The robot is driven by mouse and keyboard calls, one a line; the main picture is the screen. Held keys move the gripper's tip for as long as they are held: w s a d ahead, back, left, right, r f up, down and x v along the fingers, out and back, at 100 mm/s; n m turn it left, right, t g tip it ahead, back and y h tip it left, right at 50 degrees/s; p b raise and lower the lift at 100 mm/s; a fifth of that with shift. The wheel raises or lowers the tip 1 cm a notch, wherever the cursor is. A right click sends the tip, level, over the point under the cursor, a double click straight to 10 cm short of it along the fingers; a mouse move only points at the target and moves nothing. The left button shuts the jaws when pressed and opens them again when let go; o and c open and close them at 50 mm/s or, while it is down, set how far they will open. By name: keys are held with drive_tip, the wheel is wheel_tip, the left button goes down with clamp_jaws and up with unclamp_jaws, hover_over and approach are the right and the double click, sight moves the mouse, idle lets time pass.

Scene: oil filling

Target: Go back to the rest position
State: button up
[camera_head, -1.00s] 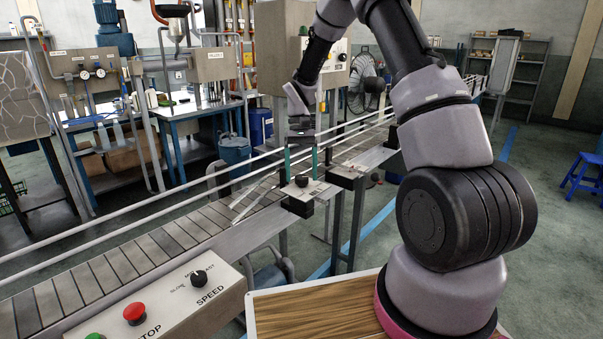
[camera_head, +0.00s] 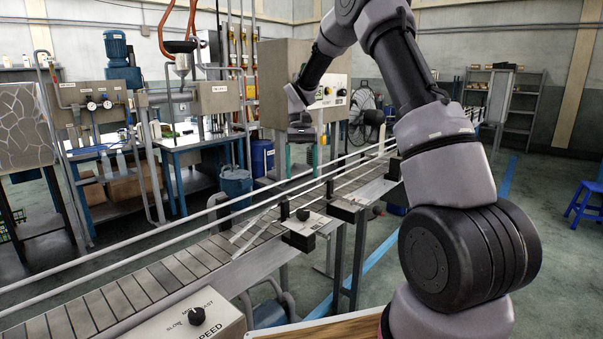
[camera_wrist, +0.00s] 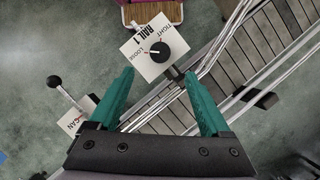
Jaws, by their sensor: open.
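My gripper (camera_head: 301,157) hangs above the conveyor in the head view, with its green fingers apart and nothing between them. In the wrist view my gripper (camera_wrist: 159,74) also shows open. Below it is a white plate (camera_wrist: 138,61) marked RAIL 1, TIGHT and LOOSE, with a black knob (camera_wrist: 160,51). The same knob (camera_head: 303,214) stands on the conveyor's near side in the head view, clear below the fingertips.
The conveyor (camera_head: 180,265) runs from lower left to the back right, with guide rails. A SPEED box (camera_head: 180,325) is at the front. A filling cabinet (camera_head: 285,75) stands behind my gripper. A blue stool (camera_head: 585,185) is at the right. Floor between is open.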

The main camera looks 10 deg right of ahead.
drive_tip(key=s+d+r+t, duration=0.3)
drive_tip(key=s+r+t, duration=0.2)
drive_tip(key=s+r, duration=0.9)
drive_tip(key=s+d+r+m+t, duration=0.1)
drive_tip(key=s+r+t, duration=0.1)
drive_tip(key=s, duration=0.4)
drive_tip(key=s+d+r+m+t+y, duration=0.1)
drive_tip(key=s+r+t, duration=0.2)
drive_tip(key=s, duration=0.4)
drive_tip(key=shift+s+d+r+t, duration=0.15)
drive_tip(key=shift+s+r+t, duration=0.15)
drive_tip(key=shift+t, duration=0.5)
